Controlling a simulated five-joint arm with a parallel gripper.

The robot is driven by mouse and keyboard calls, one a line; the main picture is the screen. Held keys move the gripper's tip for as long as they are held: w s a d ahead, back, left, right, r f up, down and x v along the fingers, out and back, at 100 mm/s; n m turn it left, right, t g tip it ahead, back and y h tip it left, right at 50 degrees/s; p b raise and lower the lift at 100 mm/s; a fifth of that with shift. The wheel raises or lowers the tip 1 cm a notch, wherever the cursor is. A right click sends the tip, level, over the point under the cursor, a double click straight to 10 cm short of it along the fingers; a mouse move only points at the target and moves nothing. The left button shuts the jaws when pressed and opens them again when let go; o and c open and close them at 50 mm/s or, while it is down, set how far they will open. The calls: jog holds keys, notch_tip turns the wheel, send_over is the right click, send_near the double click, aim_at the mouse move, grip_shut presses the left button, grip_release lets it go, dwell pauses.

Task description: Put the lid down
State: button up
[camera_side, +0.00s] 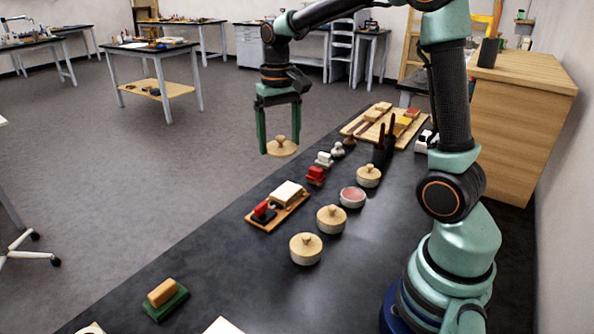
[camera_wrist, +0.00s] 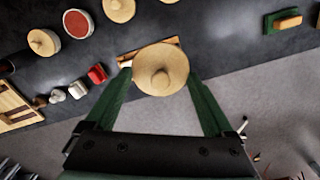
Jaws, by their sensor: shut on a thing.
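My gripper (camera_side: 280,142) is shut on a round wooden lid (camera_side: 283,147) with a small knob on top. The lid hangs in the air, knob up, beyond the far edge of the dark table in the side view. In the wrist view the lid (camera_wrist: 161,69) sits between the two green fingers. An open white pot with a pinkish-red inside (camera_side: 352,196) stands on the table without a lid; it also shows in the wrist view (camera_wrist: 77,23). Three similar pots (camera_side: 306,249), (camera_side: 331,218), (camera_side: 369,175) have wooden lids on.
A wooden tray (camera_side: 277,209) with a white block and a red-and-black item lies near the table edge. Red (camera_side: 316,175) and white (camera_side: 324,159) small items stand beyond it. A green-based brush (camera_side: 165,298) lies near the front. A dark holder (camera_side: 382,150) stands by the pots.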

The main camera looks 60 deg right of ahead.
jog(key=w+a+f+n, duration=0.1)
jog(key=a+f+n, duration=0.1)
jog(key=a+n, duration=0.8)
jog(key=m, duration=0.3)
send_over(244, 252)
notch_tip(244, 252, down, 15)
jog(key=shift+d+r, duration=0.1)
jog(key=shift+f, duration=2.05)
jog(key=shift+f, duration=0.1)
jog(key=o, duration=1)
jog(key=shift+o, duration=0.2)
